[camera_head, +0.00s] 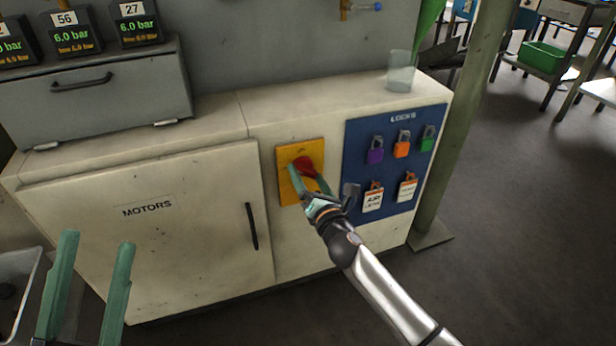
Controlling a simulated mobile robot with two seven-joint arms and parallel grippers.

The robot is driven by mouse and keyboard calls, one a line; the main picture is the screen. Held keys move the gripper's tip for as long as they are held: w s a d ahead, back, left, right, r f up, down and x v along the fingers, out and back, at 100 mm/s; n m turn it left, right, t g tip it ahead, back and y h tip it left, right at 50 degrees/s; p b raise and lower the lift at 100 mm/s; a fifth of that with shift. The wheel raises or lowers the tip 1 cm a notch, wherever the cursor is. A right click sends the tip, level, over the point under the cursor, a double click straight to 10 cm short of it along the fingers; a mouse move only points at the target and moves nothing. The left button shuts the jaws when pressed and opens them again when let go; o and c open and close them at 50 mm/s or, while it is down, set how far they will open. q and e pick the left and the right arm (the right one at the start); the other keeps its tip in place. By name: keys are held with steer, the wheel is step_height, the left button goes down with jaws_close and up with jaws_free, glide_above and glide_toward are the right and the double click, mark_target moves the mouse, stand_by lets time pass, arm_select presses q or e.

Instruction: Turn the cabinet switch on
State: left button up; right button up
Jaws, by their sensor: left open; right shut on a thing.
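The cabinet switch is a red handle (304,165) on a yellow plate (287,188), set in the front of the cream cabinet (150,245). My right gripper (307,174) is at the plate with its green fingers shut on the red handle, which shows partly between and above them. The handle looks tilted, but its exact angle is partly hidden by the fingers. My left gripper (96,262) is open and empty at the lower left, in front of the cabinet door marked MOTORS, with its two green fingers well apart.
A blue LOCKS board (359,153) with padlocks and tags is right of the switch, close to my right wrist. The door has a black handle (251,226). A clear cup (401,78) stands on the cabinet top. A green post (462,130) rises at the right. A grey bin (22,265) is lower left.

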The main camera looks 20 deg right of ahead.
steer(key=m, duration=0.5)
steer(key=shift+m, duration=0.4)
steer(key=m+p, duration=0.1)
steer(key=m, duration=0.4)
steer(key=shift+d, duration=0.1)
steer(key=o, duration=1.1)
steer(key=shift+o, duration=0.2)
steer(key=s+p, duration=0.3)
steer(key=s, duration=0.9)
steer(key=shift+s+d, duration=0.2)
steer(key=shift+s, duration=0.1)
